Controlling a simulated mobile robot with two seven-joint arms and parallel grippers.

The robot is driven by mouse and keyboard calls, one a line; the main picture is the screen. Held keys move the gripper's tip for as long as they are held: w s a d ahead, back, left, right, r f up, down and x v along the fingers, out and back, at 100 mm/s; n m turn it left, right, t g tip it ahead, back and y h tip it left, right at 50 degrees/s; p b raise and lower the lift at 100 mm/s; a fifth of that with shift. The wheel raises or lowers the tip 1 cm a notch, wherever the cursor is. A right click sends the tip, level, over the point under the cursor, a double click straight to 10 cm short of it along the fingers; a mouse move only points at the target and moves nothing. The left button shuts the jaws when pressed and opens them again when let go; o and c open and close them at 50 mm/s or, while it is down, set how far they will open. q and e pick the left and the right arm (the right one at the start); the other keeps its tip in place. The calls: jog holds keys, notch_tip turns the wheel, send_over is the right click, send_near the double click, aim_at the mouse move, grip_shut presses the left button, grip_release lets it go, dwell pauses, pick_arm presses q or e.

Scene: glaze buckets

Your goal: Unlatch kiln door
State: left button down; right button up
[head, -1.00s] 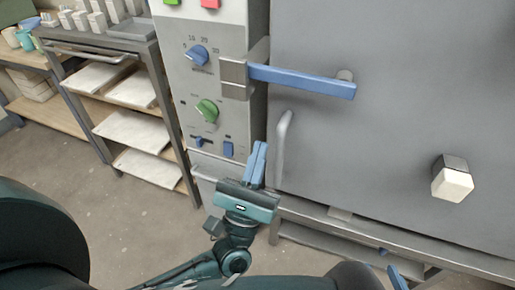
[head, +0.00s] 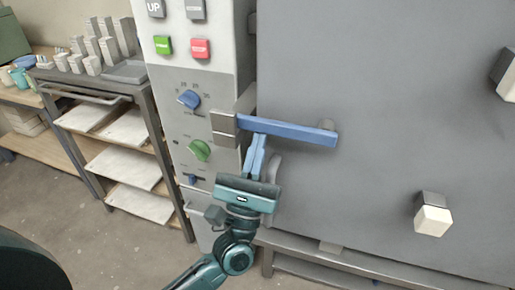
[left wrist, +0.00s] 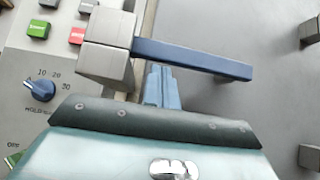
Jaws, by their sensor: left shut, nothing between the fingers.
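The kiln door (head: 400,130) is a large grey panel that fills the right of the head view. A blue latch bar (head: 295,132) lies nearly level across its left edge, its left end in a grey metal block (head: 224,124). The bar (left wrist: 200,58) and block (left wrist: 108,50) also show in the left wrist view. My left gripper (head: 256,146) is shut and empty, its blue fingers pointing up with their tips just below the bar near the block. I cannot tell whether the tips touch the bar. A grey door handle (head: 274,176) is partly hidden behind the gripper. My right gripper is out of view.
The control panel (head: 180,85) with knobs and buttons stands left of the door. Blocky white knobs (head: 432,220) stick out from the door. A metal rack (head: 152,72) with white shelves stands at the left. Open floor (head: 60,215) lies before it.

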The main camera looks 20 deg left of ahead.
aim_at(256, 121)
pick_arm(q)
jog(key=r+m+h+p, duration=0.1)
jog(key=m+h, duration=0.1)
jog(key=m, duration=0.1)
jog(key=r+m+g+h+p, duration=0.1)
jog(key=r+m+h, duration=0.1)
jog(key=h, duration=0.1)
jog(key=a+r+m+g+h+p, duration=0.1)
jog(key=m+h, duration=0.2)
jog(key=shift+r+m, duration=0.15)
jog(key=shift+m, duration=0.15)
jog(key=shift+d+r+m+g+h+p, duration=0.15)
jog(key=shift+m+g+h+p, duration=0.1)
jog(key=shift+m+h, duration=0.2)
jog(key=shift+a+r+m+g+h+p, duration=0.15)
jog(key=shift+m+g+h+p, duration=0.15)
jog(key=shift+m, duration=0.25)
jog(key=shift+d, duration=0.1)
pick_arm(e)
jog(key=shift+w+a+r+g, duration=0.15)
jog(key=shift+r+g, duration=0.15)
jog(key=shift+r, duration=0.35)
